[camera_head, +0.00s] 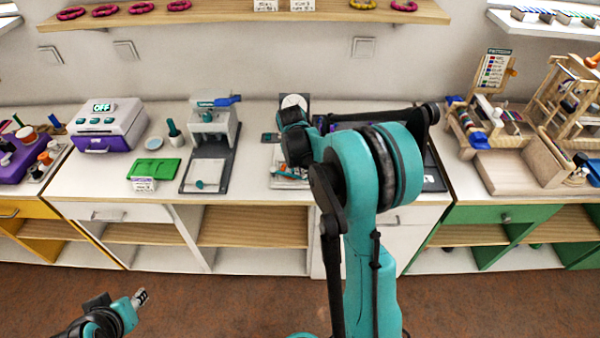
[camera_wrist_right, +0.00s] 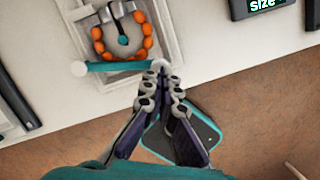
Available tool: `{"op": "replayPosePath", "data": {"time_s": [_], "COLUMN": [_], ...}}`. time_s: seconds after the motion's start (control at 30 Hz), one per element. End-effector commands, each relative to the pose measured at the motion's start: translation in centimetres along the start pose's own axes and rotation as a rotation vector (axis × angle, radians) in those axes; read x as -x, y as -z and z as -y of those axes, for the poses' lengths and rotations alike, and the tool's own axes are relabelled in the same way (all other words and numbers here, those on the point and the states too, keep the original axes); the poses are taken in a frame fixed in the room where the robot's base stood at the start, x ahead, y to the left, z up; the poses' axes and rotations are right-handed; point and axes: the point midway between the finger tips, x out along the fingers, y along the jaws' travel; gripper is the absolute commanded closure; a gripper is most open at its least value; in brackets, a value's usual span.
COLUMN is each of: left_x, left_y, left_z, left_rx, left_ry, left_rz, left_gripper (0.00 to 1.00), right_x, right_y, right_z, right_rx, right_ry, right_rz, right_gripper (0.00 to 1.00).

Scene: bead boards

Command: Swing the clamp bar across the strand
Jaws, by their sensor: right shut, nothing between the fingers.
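In the right wrist view the strand of orange beads (camera_wrist_right: 99,47) lies in a loop on a pale board (camera_wrist_right: 172,25). The teal clamp bar (camera_wrist_right: 120,66) runs level along the near side of the loop, with a pale round piece at each end. Whether it touches the beads I cannot tell. My right gripper (camera_wrist_right: 162,76) is shut and empty, with its fingertips at the knob on the bar's right end. In the head view my arm hides most of the board (camera_head: 283,183) and that gripper. My left gripper (camera_head: 140,297) is low at the left, away from the counter; its opening is unclear.
On the counter, left of the board, stand a grey press (camera_head: 212,125), a green tray (camera_head: 153,168) and a white machine (camera_head: 105,124). A wooden rig (camera_head: 520,165) stands at the right. In the wrist view a dark size display (camera_wrist_right: 262,7) sits right of the board.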

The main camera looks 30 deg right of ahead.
Motion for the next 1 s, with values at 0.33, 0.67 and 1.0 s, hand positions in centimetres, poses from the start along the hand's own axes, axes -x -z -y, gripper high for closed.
{"op": "replayPosePath", "data": {"time_s": [0.33,0.67,1.0], "left_x": [0.3,0.3,0.3], "left_y": [0.2,0.2,0.2], "left_z": [0.0,0.0,0.0], "left_rx": [0.0,0.0,0.0], "left_ry": [0.0,0.0,0.0], "left_rz": [0.0,0.0,0.0], "left_gripper": [0.63,0.63,0.63], "right_x": [-0.4,-0.5,-0.4], "right_y": [-1.6,-1.9,-1.8], "right_z": [-0.3,-0.4,-0.4], "right_rx": [-0.002,-0.001,-0.001], "right_ry": [0.001,0.001,0.001], "right_rz": [0.0,0.0,-0.001], "right_gripper": [1.0,1.0,1.0]}}
